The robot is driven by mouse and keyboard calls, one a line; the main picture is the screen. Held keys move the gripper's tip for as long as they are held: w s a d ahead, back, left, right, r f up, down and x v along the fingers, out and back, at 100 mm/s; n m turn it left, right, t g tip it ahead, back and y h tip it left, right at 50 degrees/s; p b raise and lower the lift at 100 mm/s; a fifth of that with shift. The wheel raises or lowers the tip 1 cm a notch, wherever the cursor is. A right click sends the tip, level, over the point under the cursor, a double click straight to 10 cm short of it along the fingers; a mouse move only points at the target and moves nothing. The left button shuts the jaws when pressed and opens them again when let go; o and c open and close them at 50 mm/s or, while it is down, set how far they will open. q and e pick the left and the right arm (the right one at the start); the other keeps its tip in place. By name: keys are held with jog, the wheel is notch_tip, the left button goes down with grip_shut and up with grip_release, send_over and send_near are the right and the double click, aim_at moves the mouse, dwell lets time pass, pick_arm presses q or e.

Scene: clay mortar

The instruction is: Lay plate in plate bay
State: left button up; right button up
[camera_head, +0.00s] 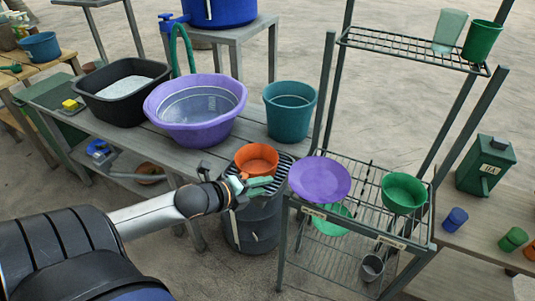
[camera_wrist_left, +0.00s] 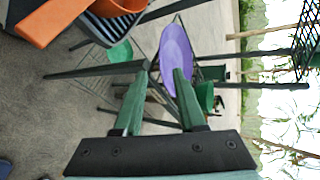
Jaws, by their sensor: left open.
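A round purple plate (camera_head: 320,179) lies at the left part of the wire rack's middle shelf (camera_head: 362,187), beside a wire divider. It also shows in the left wrist view (camera_wrist_left: 177,55), beyond my fingertips, with one finger overlapping its edge. A small label (camera_head: 315,212) sits on the shelf's front edge below the plate. The plate hides most of the bay's floor. My left gripper (camera_head: 262,186) is open and empty, left of the plate and apart from it; its two green fingers show in the left wrist view (camera_wrist_left: 158,88). My right gripper is not in view.
A green bowl (camera_head: 403,192) stands right of the plate on the same shelf. An orange pan (camera_head: 257,159) sits on a grated dark bin (camera_head: 252,225) close behind my left gripper. A purple basin (camera_head: 195,105) stands on the bench. Rack posts rise beside the plate.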

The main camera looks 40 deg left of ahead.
aim_at(290, 180)
pick_arm(q)
jog(key=b+x, duration=0.1)
jog(key=x, duration=1.1)
jog(key=shift+w+d+f+b, duration=0.1)
jog(key=shift+f+b, duration=0.05)
jog(key=shift+b, duration=0.2)
jog(key=shift+c, duration=0.3)
grip_shut()
dwell(0.7)
